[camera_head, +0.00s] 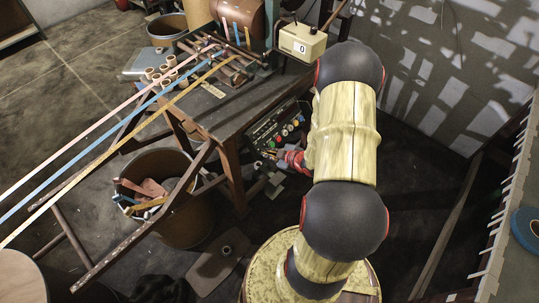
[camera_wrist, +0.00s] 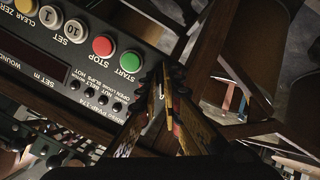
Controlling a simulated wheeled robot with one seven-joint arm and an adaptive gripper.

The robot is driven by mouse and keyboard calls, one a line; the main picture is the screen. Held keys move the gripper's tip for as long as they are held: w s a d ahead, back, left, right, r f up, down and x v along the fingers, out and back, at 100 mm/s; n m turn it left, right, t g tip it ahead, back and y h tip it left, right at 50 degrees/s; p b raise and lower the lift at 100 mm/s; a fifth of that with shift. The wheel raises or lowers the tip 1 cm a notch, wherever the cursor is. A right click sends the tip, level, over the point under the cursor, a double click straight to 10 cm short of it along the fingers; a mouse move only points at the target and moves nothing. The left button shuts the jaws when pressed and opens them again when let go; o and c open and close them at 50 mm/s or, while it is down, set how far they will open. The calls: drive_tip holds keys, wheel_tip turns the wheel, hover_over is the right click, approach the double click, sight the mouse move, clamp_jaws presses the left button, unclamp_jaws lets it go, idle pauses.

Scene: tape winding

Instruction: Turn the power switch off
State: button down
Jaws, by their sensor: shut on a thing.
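A dark control panel (camera_head: 280,125) sits below the workbench. In the head view my gripper (camera_head: 270,154) is small, low beside the panel.
The wooden workbench (camera_head: 235,112) stands above the panel, its leg (camera_head: 233,178) close to my gripper. A bin (camera_head: 183,222) of tape scraps stands at left. Pink, blue and yellow tapes (camera_head: 125,125) stretch across the left. A counter box (camera_head: 302,42) reads 0. Dark floor is clear at right.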

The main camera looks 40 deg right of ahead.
drive_tip(key=shift+n, duration=0.3)
drive_tip(key=c, duration=2.1)
unclamp_jaws()
drive_tip(key=shift+o, duration=0.6)
drive_tip(key=v, duration=1.2)
